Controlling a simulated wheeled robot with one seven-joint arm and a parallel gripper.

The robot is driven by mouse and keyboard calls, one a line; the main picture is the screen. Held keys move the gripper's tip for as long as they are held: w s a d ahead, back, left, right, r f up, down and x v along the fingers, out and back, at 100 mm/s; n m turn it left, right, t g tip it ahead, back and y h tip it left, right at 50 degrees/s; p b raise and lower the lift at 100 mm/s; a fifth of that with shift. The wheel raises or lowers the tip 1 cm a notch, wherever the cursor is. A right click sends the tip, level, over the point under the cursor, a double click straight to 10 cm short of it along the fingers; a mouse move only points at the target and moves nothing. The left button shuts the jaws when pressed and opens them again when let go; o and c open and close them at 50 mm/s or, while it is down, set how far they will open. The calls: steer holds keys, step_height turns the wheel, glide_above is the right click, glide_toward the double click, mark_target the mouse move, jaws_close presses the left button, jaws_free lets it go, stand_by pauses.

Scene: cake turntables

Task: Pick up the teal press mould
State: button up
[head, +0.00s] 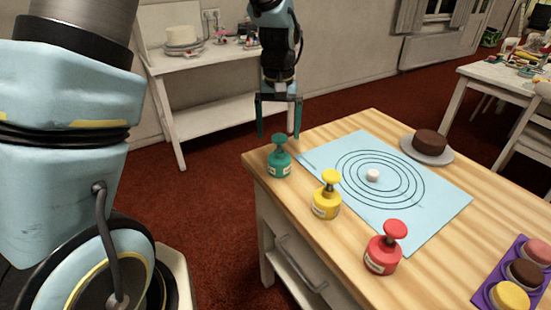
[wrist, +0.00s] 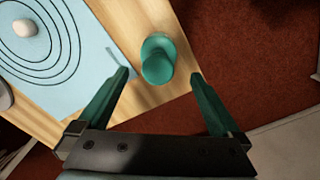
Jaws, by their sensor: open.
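The teal press mould (head: 279,158) stands upright near the left corner of the wooden table, with a round knob on top. My gripper (head: 279,134) points down above it, open, its fingers spread and empty. In the wrist view the teal press mould (wrist: 157,60) lies ahead of and between the lines of the open fingertips, a little nearer the left one. My gripper (wrist: 160,77) does not appear to touch it in that view.
A yellow press mould (head: 326,197) and a red press mould (head: 384,249) stand along the table's front edge. A blue mat (head: 445,205) with rings bears a small white piece (head: 373,175). A chocolate cake (head: 430,142) sits on a grey plate behind.

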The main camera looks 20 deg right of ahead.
mark_target(279, 150)
steer(key=shift+s+f+p, duration=0.2)
steer(key=shift+f+p, duration=0.75)
steer(key=shift+f, duration=2.25)
steer(key=c, duration=1.4)
